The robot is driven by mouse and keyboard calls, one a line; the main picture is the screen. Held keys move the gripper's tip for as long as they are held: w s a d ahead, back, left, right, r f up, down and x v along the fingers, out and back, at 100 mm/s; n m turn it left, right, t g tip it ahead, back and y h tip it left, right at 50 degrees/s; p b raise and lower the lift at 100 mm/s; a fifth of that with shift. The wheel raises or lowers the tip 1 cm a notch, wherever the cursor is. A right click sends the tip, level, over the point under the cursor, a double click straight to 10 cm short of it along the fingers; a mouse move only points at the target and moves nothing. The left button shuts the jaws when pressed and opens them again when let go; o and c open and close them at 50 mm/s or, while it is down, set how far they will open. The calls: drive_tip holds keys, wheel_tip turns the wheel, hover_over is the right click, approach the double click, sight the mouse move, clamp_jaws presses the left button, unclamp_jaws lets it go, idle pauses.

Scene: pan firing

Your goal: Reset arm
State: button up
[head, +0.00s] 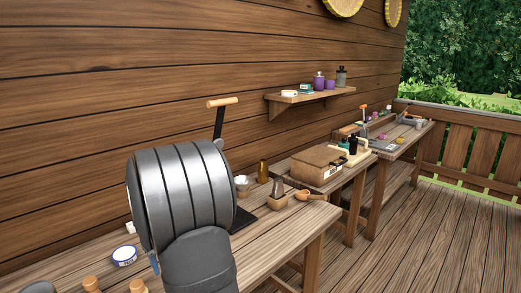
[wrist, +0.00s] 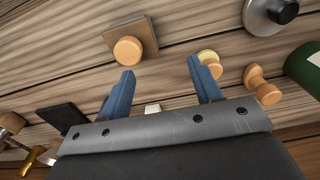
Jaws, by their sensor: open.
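In the wrist view my gripper (wrist: 160,68) is open, its two blue fingers spread wide with nothing between the tips. It faces a wooden table (wrist: 75,70). A square wooden block with a round knob (wrist: 127,50) lies by the left fingertip. A small wooden knob (wrist: 210,62) lies just past the right fingertip; I cannot tell whether they touch. In the head view a grey ribbed arm part, which seems mine, stands large at the front left; my gripper is not clearly visible there.
The wrist view shows another wooden knob (wrist: 262,85), a metal piece with a black knob (wrist: 270,14) and a green object (wrist: 304,65). In the head view, a wooden box (head: 318,166) sits on a farther bench, a shelf (head: 300,97) hangs on the wall, and the deck (head: 430,240) is clear.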

drive_tip(key=w+d, duration=0.1)
drive_tip(key=w+d+m, duration=0.1)
drive_tip(key=d, duration=0.1)
drive_tip(key=w+d+m, duration=0.1)
drive_tip(key=d, duration=0.1)
drive_tip(key=shift+w+f, duration=0.25)
drive_tip(key=shift+w, duration=0.1)
